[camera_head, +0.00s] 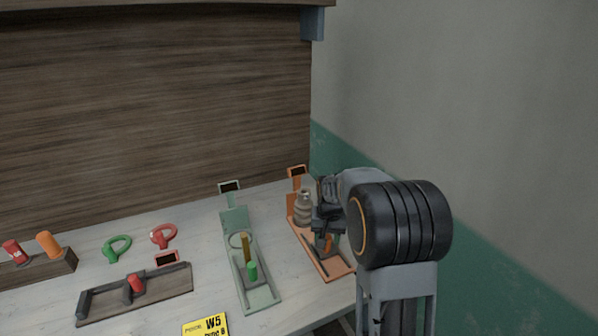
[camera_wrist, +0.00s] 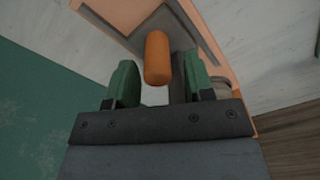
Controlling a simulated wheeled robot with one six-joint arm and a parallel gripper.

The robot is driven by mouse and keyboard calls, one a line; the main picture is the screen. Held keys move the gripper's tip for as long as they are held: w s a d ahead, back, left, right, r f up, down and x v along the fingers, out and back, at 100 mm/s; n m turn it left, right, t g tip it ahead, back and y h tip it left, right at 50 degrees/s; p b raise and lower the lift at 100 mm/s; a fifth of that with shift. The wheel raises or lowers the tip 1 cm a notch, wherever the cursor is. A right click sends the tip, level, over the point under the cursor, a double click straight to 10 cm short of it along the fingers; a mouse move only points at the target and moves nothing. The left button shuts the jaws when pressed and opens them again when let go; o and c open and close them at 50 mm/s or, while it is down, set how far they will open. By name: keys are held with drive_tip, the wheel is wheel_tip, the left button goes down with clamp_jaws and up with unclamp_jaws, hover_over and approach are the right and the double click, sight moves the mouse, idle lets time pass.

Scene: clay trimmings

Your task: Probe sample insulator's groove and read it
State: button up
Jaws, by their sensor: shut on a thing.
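The sample insulator (camera_head: 303,209) is a ribbed grey-brown piece standing upright on an orange gauge stand (camera_head: 337,268) at the right of the bench. The stand has a small dark display (camera_head: 297,172) on a post at its back; I cannot read it. My gripper (camera_head: 328,225) is just right of the insulator, over the stand. In the wrist view, my gripper (camera_wrist: 160,78) has its green-padded fingers on either side of an orange handle (camera_wrist: 157,52), shut on it. The handle's lower part also shows in the head view (camera_head: 328,243). The probe's contact with the groove is hidden.
A green stand (camera_head: 262,296) with a green knob and display is to the left. Farther left are a dark slide gauge (camera_head: 168,288) with a red knob, green and red rings, and a rack (camera_head: 40,272). A yellow W5 card (camera_head: 206,325) lies in front. The wall is close right.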

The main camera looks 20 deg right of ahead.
sight(329, 254)
drive_tip(key=shift+s+d+f+g, duration=0.1)
drive_tip(key=shift+s+f+g, duration=0.1)
drive_tip(key=shift+s+f, duration=0.4)
drive_tip(key=shift+s+f+g, duration=0.2)
drive_tip(key=shift+s+f, duration=0.15)
drive_tip(key=shift+f, duration=0.3)
drive_tip(key=o, duration=1.4)
drive_tip(key=shift+r, duration=0.1)
drive_tip(key=r+p, duration=0.3)
drive_tip(key=r, duration=0.1)
drive_tip(key=r+p, duration=0.2)
drive_tip(key=r, duration=0.1)
drive_tip(key=shift+w+p, duration=0.35)
drive_tip(key=shift+w, duration=0.05)
drive_tip(key=shift+r, duration=0.1)
drive_tip(key=shift+s+f, duration=0.15)
drive_tip(key=shift+f, duration=0.1)
drive_tip(key=s+a+r+n+t, duration=0.1)
drive_tip(key=s+a+r, duration=0.2)
drive_tip(key=s, duration=0.2)
drive_tip(key=s+a+r+n+t, duration=0.2)
drive_tip(key=s+a+r, duration=0.1)
drive_tip(key=s, duration=0.2)
drive_tip(key=s+a+r+n+t, duration=0.1)
drive_tip(key=s+a+r, duration=0.2)
drive_tip(key=s+r, duration=0.1)
drive_tip(key=shift+s+a+n, duration=0.2)
drive_tip(key=shift+s+n, duration=0.2)
drive_tip(key=shift+s, duration=0.3)
